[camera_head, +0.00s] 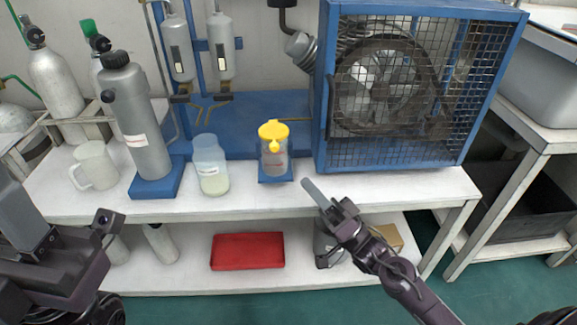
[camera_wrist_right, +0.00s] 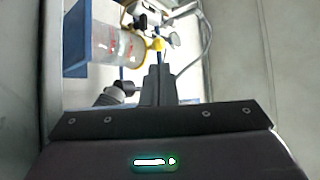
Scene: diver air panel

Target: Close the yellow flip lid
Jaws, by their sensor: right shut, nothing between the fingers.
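The yellow flip lid (camera_head: 273,130) tops a small clear container (camera_head: 275,163) on a blue base, near the middle of the bench. A small yellow tab hangs at the lid's front; I cannot tell how far the lid is open. In the right wrist view the clear container (camera_wrist_right: 115,45) lies to the upper left, with a yellow piece of the lid (camera_wrist_right: 157,44) just beyond my fingertips. My right gripper (camera_head: 308,186) is shut and empty, in front of and to the right of the container, apart from it in the head view. My left arm shows at the left, without its fingers.
A jug with pale liquid (camera_head: 211,165) and a grey bottle on a blue base (camera_head: 155,190) stand left of the container. A blue caged fan unit (camera_head: 322,110) stands close on its right. A red tray (camera_head: 247,250) lies on the lower shelf. The bench's front strip is clear.

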